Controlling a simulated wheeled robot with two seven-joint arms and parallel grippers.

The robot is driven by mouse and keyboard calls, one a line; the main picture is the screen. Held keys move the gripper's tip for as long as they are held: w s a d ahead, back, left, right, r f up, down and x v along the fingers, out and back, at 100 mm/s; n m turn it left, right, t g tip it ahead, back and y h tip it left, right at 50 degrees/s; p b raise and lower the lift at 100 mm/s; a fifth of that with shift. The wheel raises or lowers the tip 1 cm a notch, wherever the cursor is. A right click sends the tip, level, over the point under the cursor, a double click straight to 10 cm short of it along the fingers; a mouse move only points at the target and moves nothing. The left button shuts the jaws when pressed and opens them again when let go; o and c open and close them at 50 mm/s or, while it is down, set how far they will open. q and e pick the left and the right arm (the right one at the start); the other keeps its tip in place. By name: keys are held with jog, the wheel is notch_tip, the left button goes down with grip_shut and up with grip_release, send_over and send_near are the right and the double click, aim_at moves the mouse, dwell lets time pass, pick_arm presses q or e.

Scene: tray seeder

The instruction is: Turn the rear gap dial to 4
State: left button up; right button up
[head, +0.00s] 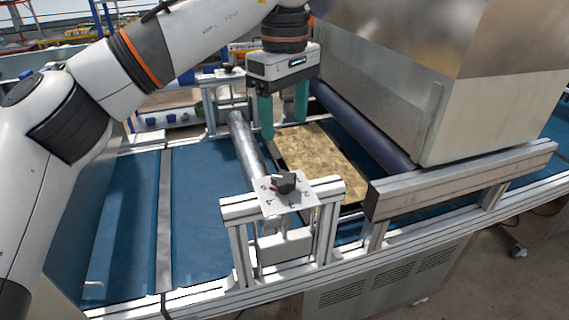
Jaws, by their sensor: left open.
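The rear gap dial (228,70) is a small dark knob on a pale plate atop the far aluminium frame. Its setting is too small to read. The front gap dial (287,184) is a black knob with a red mark, on a numbered plate on the near frame. A metal roller (246,146) spans between the two frames. My left gripper (284,127) has two green fingers, spread apart with nothing held. It points down to the right of the rear dial, over the far end of a brown speckled board (318,160). My right gripper is out of view.
Blue conveyor belt (205,205) runs under the frames, with clear belt to the left. A large metal hopper (445,80) stands close to the right of my left gripper. A dark roller (365,130) and metal beam (460,180) lie beneath it.

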aim_at(284, 177)
pick_arm(q)
notch_tip(284, 177, down, 12)
jog(key=shift+s+r+p, duration=0.1)
jog(key=shift+r+p, duration=0.05)
jog(key=shift+p, duration=0.5)
jog(key=c, duration=1)
